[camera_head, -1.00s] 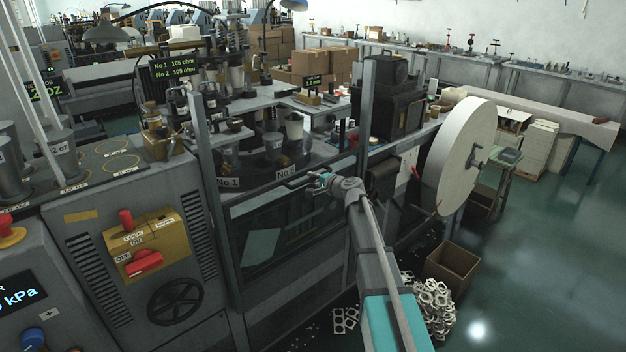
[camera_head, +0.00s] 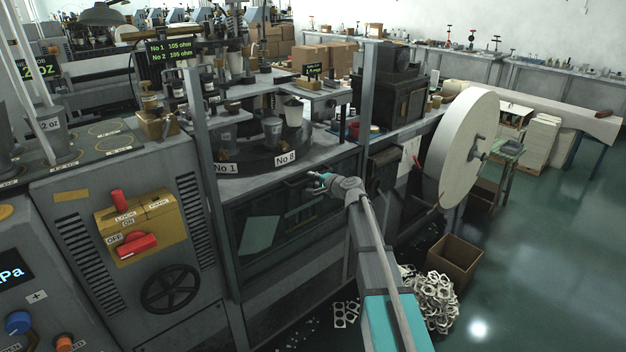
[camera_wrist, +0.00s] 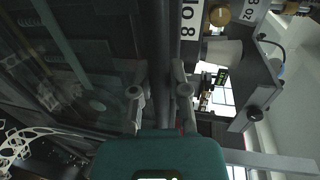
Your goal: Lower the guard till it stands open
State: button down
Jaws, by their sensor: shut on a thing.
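The guard (camera_head: 300,218) is a dark, see-through panel in a dark frame between two grey posts at the machine's front. Its top edge lies below the turntable (camera_head: 250,150) with the "No 1" and "No 8" labels, so the opening above it is clear. My gripper (camera_head: 318,183) is at the guard's top bar. In the wrist view my gripper (camera_wrist: 163,92) has a finger on each side of the dark bar, and the guard's pane (camera_wrist: 80,60) fills the left. The exact contact on the handle is small and dark.
A yellow switch box (camera_head: 136,225) with red handles and a black handwheel (camera_head: 170,288) are left of the guard. A large white roll (camera_head: 462,148) stands to the right. A cardboard box (camera_head: 453,263) and scrap rings (camera_head: 432,298) lie on the floor.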

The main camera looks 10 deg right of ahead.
jog(key=c, duration=0.6)
grip_release()
jog(key=shift+r, duration=0.15)
notch_tip(320, 180, up, 31)
jog(key=p, duration=3.1)
jog(key=p+v, duration=0.3)
jog(key=v, duration=1.3)
jog(key=shift+p, duration=0.3)
dwell(1.2)
